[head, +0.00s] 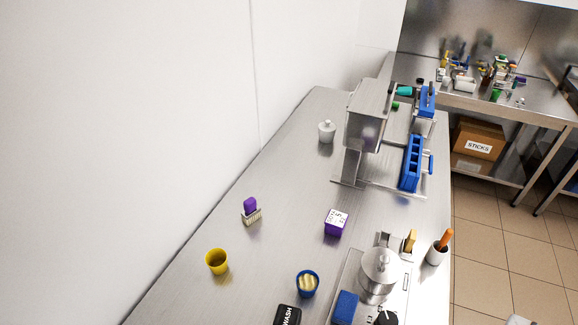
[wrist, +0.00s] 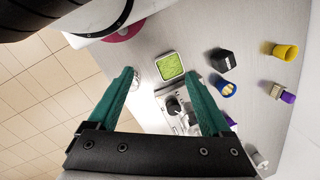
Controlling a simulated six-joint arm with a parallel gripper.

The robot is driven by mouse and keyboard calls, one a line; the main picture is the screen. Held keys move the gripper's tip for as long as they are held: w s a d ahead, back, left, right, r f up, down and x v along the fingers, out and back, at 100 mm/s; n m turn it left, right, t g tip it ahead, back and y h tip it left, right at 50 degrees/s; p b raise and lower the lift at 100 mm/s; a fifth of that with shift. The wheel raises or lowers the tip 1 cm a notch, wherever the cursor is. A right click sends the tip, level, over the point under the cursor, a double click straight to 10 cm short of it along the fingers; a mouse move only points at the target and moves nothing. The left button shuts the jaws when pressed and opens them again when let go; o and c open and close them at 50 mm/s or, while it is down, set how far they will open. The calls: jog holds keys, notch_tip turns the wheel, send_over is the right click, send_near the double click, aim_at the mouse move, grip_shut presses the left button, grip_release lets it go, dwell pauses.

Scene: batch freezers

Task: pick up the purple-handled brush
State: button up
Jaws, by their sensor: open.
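The purple-handled brush (head: 250,206) stands on the steel counter near the wall in the head view, purple handle up and pale bristles down. In the wrist view, the brush (wrist: 287,96) is at the far right, with its bristles beside the purple end. My gripper (wrist: 159,75) shows in the wrist view with its two green fingers spread wide and nothing held between them. The brush is well to the right of the fingers, apart from them. My gripper is not seen in the head view.
A yellow cup (head: 217,261) stands near the brush. A purple box (head: 336,222), blue cup (head: 307,284), black wash block (head: 288,315) and steel pot (head: 378,274) stand on the counter. A machine (head: 368,115) is farther back. Bare counter surrounds the brush.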

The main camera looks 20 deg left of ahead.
jog(key=w+a+r+m+g+y, duration=0.1)
jog(key=w+a+m+y, duration=0.1)
jog(key=w+a+y, duration=0.6)
jog(key=m+t+y, duration=0.3)
jog(key=m+t, duration=0.3)
jog(key=m, duration=0.9)
send_over(252, 203)
jog(key=s+d, duration=0.5)
jog(key=d, duration=0.9)
notch_tip(252, 203, down, 12)
jog(key=x, duration=1.5)
jog(key=shift+a+f, duration=0.15)
jog(key=shift+a, duration=0.2)
grip_shut()
